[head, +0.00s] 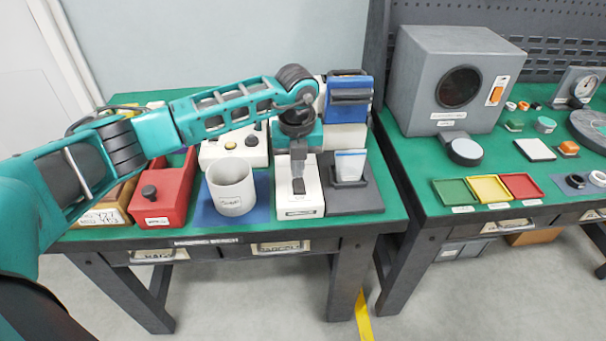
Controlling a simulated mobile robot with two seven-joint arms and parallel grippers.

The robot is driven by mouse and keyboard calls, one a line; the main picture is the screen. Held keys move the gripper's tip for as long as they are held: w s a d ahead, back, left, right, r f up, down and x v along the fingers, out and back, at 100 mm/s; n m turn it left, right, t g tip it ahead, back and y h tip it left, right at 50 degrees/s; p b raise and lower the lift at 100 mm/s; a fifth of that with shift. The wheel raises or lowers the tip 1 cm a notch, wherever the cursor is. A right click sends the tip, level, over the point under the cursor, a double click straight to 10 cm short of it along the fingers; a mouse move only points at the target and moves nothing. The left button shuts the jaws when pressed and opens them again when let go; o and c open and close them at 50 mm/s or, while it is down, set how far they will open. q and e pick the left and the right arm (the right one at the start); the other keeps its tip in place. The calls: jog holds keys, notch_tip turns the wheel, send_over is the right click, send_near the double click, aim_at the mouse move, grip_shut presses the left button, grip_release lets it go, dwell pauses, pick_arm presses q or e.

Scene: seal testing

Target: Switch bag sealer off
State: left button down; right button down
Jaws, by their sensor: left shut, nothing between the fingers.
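My left arm reaches in from the left over the left bench. Its gripper (298,187) points down, shut and empty, over a low white box with a front label (300,207). I cannot tell whether the fingertips touch the box, and they hide part of its top. The labels are too small to read, so I cannot tell for sure which unit is the bag sealer. Behind and to the right of the gripper stands a blue and white unit with a dark bar (349,98). My right gripper is not in view.
A red box with a black knob (163,190), a white cup (231,186) and a dark stand holding a small bag (349,166) flank the white box closely. On the right bench stand a grey box with an orange switch (455,70) and coloured trays (488,189).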

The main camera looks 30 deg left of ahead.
aim_at(298, 190)
pick_arm(q)
notch_tip(298, 190, up, 10)
jog(key=shift+s+d+b, duration=0.15)
jog(key=shift+s+b, duration=0.1)
jog(key=shift+b, duration=0.15)
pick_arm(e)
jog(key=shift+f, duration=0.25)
